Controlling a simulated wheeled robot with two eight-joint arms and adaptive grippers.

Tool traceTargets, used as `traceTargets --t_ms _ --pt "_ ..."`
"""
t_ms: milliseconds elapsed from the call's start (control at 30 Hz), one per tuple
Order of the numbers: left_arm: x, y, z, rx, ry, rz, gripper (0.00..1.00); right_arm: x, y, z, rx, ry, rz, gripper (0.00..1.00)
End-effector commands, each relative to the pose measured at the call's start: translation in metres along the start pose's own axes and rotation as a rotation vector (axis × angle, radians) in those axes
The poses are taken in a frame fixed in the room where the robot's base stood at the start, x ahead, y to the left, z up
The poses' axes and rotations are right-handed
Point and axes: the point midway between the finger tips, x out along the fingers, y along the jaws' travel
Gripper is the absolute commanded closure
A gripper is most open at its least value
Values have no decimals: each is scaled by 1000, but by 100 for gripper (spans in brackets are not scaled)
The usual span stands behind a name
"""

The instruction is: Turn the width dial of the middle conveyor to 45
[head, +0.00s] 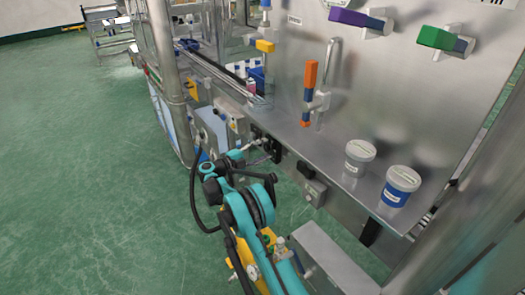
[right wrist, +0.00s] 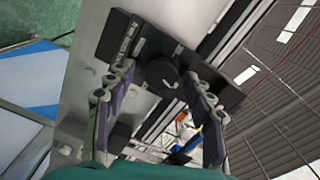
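The width dial (right wrist: 162,74) is a round black knob on a black control panel (right wrist: 133,42) on the side of the conveyor, seen in the right wrist view. My right gripper (right wrist: 154,82) is open, with one finger on each side of the dial and visible gaps to it. I cannot tell whether the fingertips reach past its rim. In the head view my right gripper (head: 262,148) is at the black panel under the steel table edge and hides most of the dial. The dial's setting is not readable. My left gripper is not in view.
A steel worktop (head: 335,150) carries a grey-lidded jar (head: 357,158) and a blue-labelled jar (head: 396,193). An orange-handled valve (head: 310,75) stands behind them. A grey switch box (head: 313,190) is right of my gripper. Green floor is open at the left.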

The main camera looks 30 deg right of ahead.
Motion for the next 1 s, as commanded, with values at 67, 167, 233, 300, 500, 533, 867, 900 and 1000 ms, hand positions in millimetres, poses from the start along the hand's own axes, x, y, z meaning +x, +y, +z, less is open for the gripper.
traceTargets --t_ms 67,167,233,300,500,533,867,900,1000 --pt "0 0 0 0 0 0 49 0 0 0 0 0 0 47" --pt "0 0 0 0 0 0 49 -1 0 0 0 -1 0 47" --pt "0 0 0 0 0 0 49 -3 0 0 0 -1 -1 47" --pt "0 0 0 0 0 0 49 -10 0 1 0 -3 -1 47" --pt "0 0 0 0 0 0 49 -48 0 1 0 -4 -1 47" --pt "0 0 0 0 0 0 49 -55 0 1 0 -5 -2 47" --pt "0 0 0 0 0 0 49 -112 0 1 0 -1 -1 47" --pt "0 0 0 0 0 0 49 -115 0 1 0 -1 -1 47" --pt "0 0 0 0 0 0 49 -120 0 0 0 0 0 47"
